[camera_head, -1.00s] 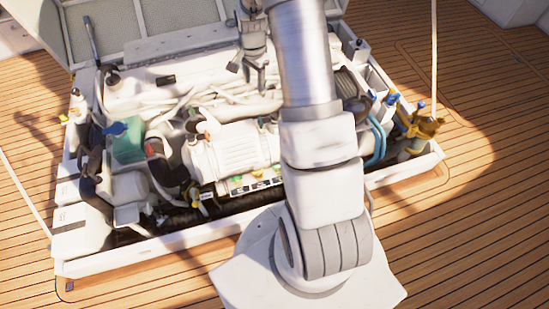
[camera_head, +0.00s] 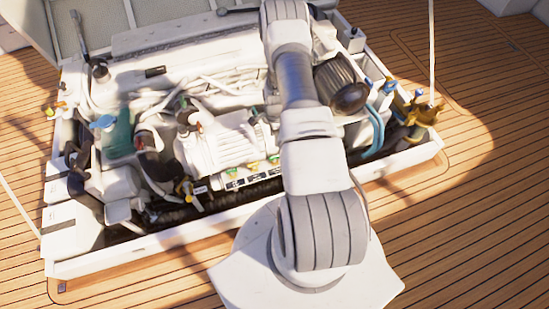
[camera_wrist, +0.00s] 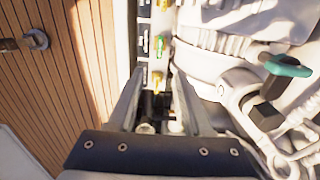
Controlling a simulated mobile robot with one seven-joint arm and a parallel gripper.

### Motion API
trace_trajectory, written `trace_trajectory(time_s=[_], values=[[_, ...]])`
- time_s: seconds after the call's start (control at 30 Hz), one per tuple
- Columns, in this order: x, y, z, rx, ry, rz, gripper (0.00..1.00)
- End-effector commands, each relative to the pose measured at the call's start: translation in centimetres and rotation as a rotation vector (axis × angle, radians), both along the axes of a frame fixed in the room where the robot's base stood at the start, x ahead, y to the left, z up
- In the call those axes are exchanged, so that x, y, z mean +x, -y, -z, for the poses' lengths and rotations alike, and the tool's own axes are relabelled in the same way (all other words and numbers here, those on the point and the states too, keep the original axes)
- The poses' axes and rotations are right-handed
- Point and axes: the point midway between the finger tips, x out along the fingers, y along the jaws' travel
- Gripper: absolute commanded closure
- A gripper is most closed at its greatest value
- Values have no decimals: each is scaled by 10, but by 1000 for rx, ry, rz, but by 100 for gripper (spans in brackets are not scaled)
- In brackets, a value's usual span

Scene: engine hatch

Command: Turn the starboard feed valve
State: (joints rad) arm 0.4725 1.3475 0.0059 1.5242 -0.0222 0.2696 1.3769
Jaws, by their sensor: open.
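A labelled strip along the engine's near edge (camera_head: 240,182) carries small valves with yellow and green handles. In the wrist view a yellow-handled valve (camera_wrist: 157,84) and a green-handled valve (camera_wrist: 160,44) show beyond my gripper (camera_wrist: 158,83). Its two fingers are open, with nothing held between them. I cannot tell which valve is the starboard feed valve; the labels are too small to read. In the head view my arm hides the gripper.
A teal handle (camera_wrist: 285,65) on a pale fitting stands right of the fingers. Blue handles (camera_head: 390,86) and a brass fitting (camera_head: 421,110) sit at the hatch's right end. A white rim (camera_head: 150,243) surrounds the engine. The wooden deck (camera_head: 480,200) is clear at right.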

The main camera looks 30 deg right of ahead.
Motion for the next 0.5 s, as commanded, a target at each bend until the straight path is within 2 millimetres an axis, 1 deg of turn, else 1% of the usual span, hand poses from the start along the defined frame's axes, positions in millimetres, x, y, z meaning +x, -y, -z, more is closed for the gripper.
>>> trace_trajectory(time_s=[0.03,0.5], values=[[-1,0,12,1,-2,0,50],[-1,-1,114,1,-1,-2,50]])
